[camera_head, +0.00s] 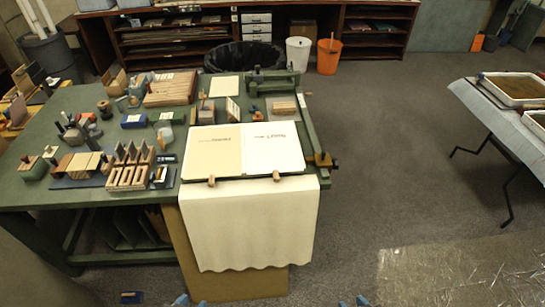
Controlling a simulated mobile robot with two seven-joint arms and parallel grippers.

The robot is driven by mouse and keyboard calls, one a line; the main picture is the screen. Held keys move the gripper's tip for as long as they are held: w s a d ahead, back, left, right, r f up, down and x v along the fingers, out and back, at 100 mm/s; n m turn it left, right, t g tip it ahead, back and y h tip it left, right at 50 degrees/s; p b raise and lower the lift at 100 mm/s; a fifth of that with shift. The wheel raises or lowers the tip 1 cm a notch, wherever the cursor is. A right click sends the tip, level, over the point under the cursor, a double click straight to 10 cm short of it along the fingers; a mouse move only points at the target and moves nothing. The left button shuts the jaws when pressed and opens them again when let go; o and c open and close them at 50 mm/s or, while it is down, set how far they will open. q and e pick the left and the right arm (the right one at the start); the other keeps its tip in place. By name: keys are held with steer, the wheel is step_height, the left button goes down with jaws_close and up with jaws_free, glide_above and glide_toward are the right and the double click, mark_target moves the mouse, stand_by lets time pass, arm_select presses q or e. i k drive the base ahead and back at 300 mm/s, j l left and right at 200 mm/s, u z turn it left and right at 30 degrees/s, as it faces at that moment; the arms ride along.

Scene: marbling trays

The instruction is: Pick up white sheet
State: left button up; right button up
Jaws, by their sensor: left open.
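An open folder or book lies near the front edge of the green table, with a cream page (212,152) on the left and a white sheet (273,147) on the right, both bearing small print. A large pale sheet or cloth (250,225) hangs over the table's front below them. A small cream sheet (224,87) lies farther back. My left gripper (184,300) shows only as blue tips at the bottom edge, open and apart from the sheets. Blue tips of my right gripper (351,301) also show at the bottom edge; its jaw state is unclear.
The green table (45,192) holds wooden blocks, racks and tools on its left. A trestle table (480,100) with trays stands at right. An orange bin (328,57) and white bin (298,54) stand behind. Clear plastic sheeting (460,275) covers the floor at lower right.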

mark_target(274, 148)
steer(key=i+l+u, duration=0.3)
steer(key=l, duration=0.35)
steer(key=i+l+u, duration=0.35)
steer(key=l, duration=0.4)
steer(key=i+l+u, duration=0.15)
steer(key=l, duration=0.25)
steer(key=i+l+u, duration=0.15)
steer(key=l, duration=0.25)
